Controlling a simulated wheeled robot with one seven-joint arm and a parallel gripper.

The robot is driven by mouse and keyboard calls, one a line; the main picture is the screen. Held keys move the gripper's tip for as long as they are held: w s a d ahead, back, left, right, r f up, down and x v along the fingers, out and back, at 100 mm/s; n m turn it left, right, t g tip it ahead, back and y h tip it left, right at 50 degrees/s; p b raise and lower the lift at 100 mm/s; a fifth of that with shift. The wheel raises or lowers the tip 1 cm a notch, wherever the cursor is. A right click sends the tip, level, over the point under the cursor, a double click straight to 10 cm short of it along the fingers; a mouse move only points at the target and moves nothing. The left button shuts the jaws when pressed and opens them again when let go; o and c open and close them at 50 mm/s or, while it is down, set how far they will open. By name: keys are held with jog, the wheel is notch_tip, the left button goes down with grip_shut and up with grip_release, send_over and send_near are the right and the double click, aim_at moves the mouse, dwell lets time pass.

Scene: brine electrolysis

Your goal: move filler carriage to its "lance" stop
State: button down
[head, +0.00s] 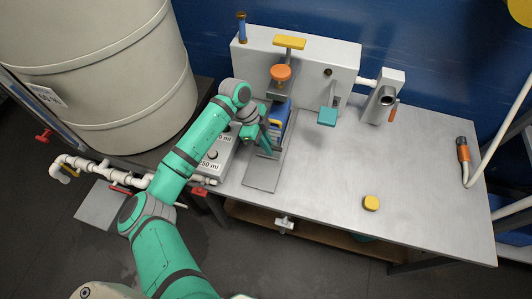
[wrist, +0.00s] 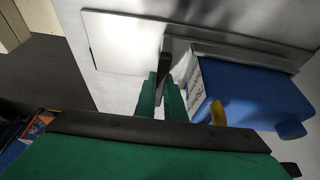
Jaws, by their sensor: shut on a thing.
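The filler carriage is a grey tray (wrist: 225,48) with a dark upright handle (wrist: 163,70), seen in the wrist view. My gripper (wrist: 161,92) is shut on that handle. A blue jug (wrist: 245,92) with a white label and a yellow piece stands on the tray, to the right of my fingers. In the head view the jug (head: 284,115) is at the back end of a flat grey track plate (head: 262,175), and my gripper (head: 268,146) is at its front. My arm partly hides the carriage. I cannot read any stop marking, including "lance".
An orange knob (head: 281,73) and yellow handle (head: 289,41) are on the grey housing behind the jug. A control box with ml labels (head: 213,158) is left of the track. A teal block (head: 327,117) stands right.

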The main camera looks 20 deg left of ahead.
jog(key=shift+w+a, duration=0.1)
jog(key=shift+a, duration=0.05)
jog(key=c, duration=1.8)
grip_release()
jog(key=shift+c, duration=0.2)
jog(key=v, duration=1)
jog(key=shift+a+r, duration=0.1)
jog(key=shift+r, duration=0.3)
